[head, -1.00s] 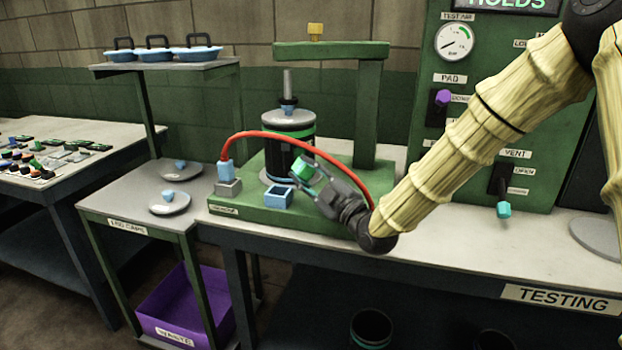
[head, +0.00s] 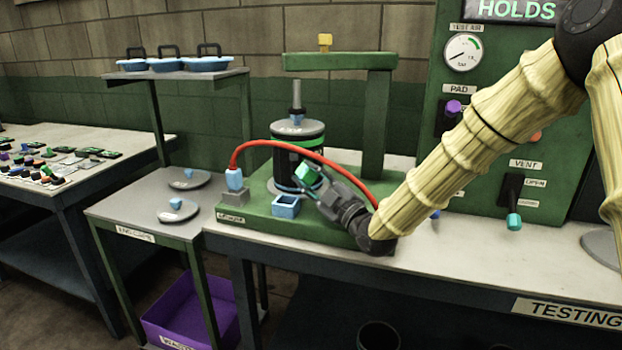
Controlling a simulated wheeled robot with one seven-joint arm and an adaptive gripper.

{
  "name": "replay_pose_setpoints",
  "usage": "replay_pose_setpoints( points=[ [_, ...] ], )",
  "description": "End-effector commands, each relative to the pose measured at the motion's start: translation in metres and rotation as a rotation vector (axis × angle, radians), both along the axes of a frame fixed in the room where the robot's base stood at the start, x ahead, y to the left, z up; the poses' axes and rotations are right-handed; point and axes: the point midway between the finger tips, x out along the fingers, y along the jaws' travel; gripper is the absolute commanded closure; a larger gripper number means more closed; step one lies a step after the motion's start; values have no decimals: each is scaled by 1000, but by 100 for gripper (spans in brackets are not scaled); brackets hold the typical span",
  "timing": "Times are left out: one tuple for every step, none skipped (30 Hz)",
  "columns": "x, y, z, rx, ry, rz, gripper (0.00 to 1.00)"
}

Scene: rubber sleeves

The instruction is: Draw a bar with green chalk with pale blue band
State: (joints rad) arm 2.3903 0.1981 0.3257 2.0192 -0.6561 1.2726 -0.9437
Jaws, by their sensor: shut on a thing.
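My gripper (head: 312,182) is shut on a green block-shaped piece (head: 307,174), which I take for the green chalk. It is held up in front of the black cylinder (head: 290,160) on the green press stand. No pale blue band can be made out on the piece at this size. The cylinder has a green stripe near its top and a light ring at its base. Whether the piece touches the cylinder cannot be told. The red hose passes close by the piece.
A red hose (head: 262,138) arches from a blue connector (head: 235,179) over the green base (head: 240,212). A blue square socket (head: 286,204) stands in front of the cylinder. A green panel with a gauge (head: 463,52) is at right; a side table (head: 130,210) with grey lids at left.

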Motion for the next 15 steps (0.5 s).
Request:
replay_pose_setpoints(
  points=[
    [0,0,0,0,0,0,91],
    [0,0,0,0,0,0,91],
    [0,0,0,0,0,0,91],
    [1,0,0,0,0,0,91],
    [1,0,0,0,0,0,91],
    [1,0,0,0,0,0,91],
    [2,1,0,0,0,0,91],
    [2,1,0,1,-1,-1,91],
    [3,1,0,1,-1,-1,91],
    [3,1,0,0,0,0,91],
    [4,1,0,0,0,0,91],
    [4,2,0,0,0,0,91],
    [5,2,0,0,0,0,91],
    [5,2,0,0,0,0,91],
    [6,2,0,0,0,0,91]
  ],
)
